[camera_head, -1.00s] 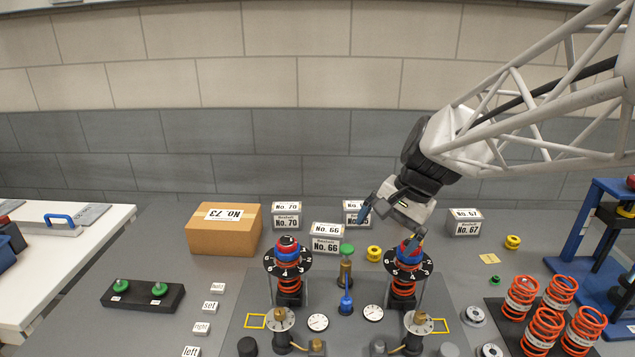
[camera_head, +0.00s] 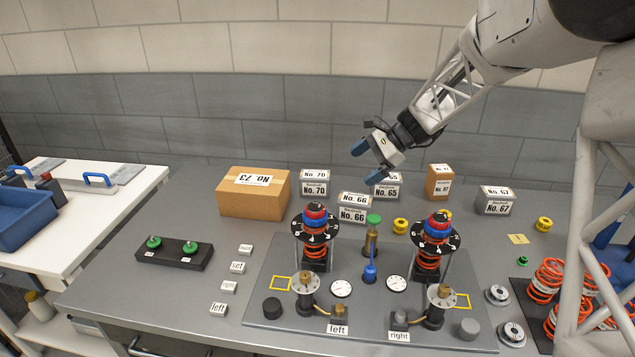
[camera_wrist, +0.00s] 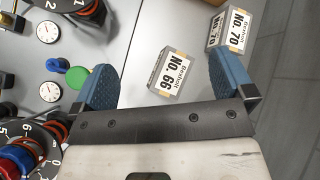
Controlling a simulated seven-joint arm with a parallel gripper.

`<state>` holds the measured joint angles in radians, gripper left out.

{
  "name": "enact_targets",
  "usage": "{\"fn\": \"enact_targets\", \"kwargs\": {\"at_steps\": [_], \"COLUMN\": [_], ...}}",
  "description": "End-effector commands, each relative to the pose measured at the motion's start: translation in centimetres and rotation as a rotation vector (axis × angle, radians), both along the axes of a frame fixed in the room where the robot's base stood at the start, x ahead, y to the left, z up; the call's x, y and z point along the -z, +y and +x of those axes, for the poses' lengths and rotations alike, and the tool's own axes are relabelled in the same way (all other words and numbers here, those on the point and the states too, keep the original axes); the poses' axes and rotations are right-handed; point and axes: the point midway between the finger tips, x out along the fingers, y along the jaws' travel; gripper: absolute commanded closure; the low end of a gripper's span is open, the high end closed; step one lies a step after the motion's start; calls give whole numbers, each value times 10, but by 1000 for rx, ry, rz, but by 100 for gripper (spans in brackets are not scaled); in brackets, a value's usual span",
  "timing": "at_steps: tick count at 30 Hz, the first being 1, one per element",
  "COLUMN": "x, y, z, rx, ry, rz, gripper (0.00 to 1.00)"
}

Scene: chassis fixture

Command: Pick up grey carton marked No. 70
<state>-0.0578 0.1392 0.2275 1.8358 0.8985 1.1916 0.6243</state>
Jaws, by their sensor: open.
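The grey carton marked No. 70 (camera_head: 315,184) stands on the grey table near the back, right of the large brown No. 73 box. It also shows at the upper right of the wrist view (camera_wrist: 229,29), just beyond one fingertip. My gripper (camera_head: 368,160) is in the air to the right of that carton, its blue fingers open and empty. In the wrist view the two fingers (camera_wrist: 165,85) are spread wide, with the grey No. 66 carton (camera_wrist: 170,72) showing between and beyond them. I cannot tell the exact height above the table.
The No. 73 box (camera_head: 240,200) stands left of No. 70. The No. 66 carton (camera_head: 353,207) is in front of it to the right, and No. 65 (camera_head: 387,192) is behind my fingers. The fixture's spring posts (camera_head: 317,240) stand in front. The wall is behind.

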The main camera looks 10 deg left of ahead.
Motion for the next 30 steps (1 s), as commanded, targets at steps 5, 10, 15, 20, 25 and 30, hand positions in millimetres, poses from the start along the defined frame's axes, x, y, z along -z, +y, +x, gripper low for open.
{"fn": "enact_targets", "kwargs": {"at_steps": [5, 10, 15, 20, 25, 30], "x": [23, 45, 71, 94, 111, 118], "y": [17, 32, 47, 59, 67, 71], "z": [41, 78, 114, 144, 165, 174], "rx": [64, 125, 183, 231, 266, 281], "ry": [84, 165, 245, 316, 367, 389], "rz": [70, 137, 203, 262, 304, 322], "gripper": [0, 0, 0, 0, 0, 0]}}
